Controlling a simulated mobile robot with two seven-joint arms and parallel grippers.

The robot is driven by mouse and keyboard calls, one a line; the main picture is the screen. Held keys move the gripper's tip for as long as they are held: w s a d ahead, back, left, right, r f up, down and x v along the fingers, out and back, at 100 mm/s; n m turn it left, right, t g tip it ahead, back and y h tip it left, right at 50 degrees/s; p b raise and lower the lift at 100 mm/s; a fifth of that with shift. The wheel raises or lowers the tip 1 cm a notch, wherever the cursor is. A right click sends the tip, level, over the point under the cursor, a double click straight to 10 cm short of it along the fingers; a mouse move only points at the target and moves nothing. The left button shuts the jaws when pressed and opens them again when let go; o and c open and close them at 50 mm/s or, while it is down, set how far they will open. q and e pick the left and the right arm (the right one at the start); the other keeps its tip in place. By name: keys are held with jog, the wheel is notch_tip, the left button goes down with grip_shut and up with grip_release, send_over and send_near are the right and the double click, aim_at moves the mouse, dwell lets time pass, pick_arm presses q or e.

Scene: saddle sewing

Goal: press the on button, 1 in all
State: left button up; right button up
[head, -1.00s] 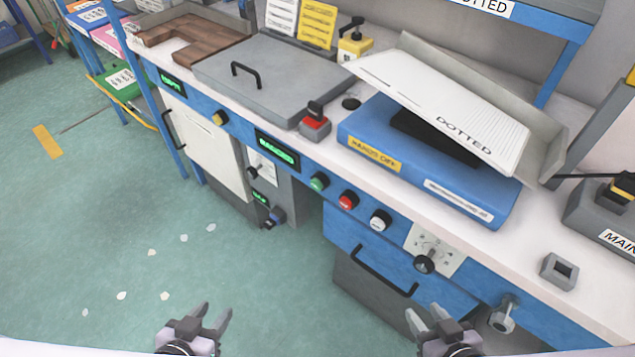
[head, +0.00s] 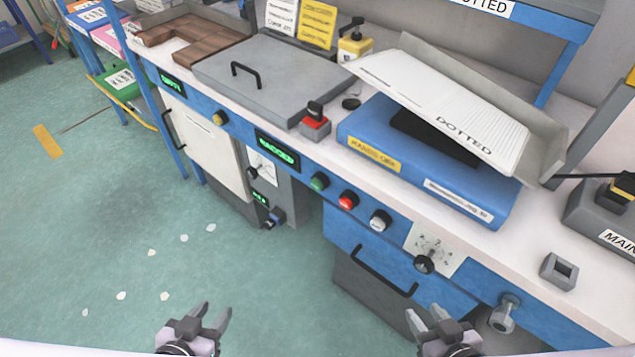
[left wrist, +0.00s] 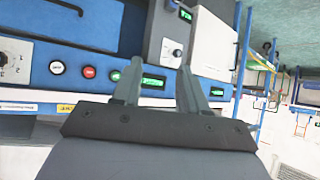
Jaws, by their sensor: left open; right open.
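A row of round buttons sits on the blue front panel of the bench: a green button (head: 319,181), a red button (head: 348,199) and a white button (head: 380,220). Their labels are too small to read, so I cannot tell which is marked on. In the left wrist view the white button (left wrist: 57,67), red button (left wrist: 88,72) and green button (left wrist: 115,76) show left of the fingers. My left gripper (head: 209,312) is open and empty, in front of the bench, apart from the buttons. My right gripper (head: 428,318) is open and empty below the drawer handle.
A yellow button (head: 219,118) sits further left on the panel. A red-topped switch (head: 315,125) stands on the bench edge. A dial (head: 424,264), a black drawer handle (head: 383,270) and a grey knob (head: 503,316) stick out at right.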

pick_arm(q)
grip_shut()
jog(key=shift+f, duration=0.1)
dwell(1.5)
